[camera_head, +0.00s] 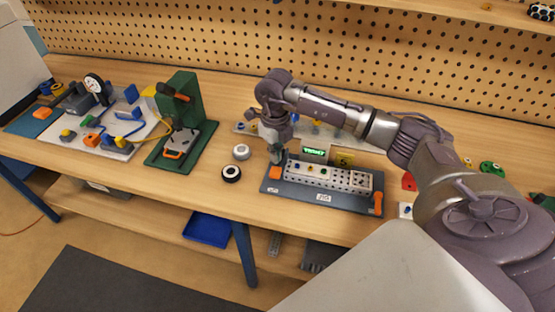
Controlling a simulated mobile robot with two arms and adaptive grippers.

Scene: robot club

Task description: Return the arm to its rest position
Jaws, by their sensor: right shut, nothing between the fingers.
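My right arm comes in from the lower right and reaches over the workbench (205,200). My right gripper (277,157) points down and is shut, with nothing seen in it. It is at the left end of the dark jig (318,197), close above an orange block (275,172). I cannot tell whether the fingertips touch the block. A perforated grey bar (340,178) lies in the jig, with an orange handle (378,203) at the jig's right end. My left gripper is not in view.
A green press (182,115) and a pale board (112,140) with blue parts stand on the left. A white wheel (241,152) and a black one (231,173) lie left of the jig. A lit green display (314,152) is behind it. Pegboard (240,35) closes the back. The bench's front left is clear.

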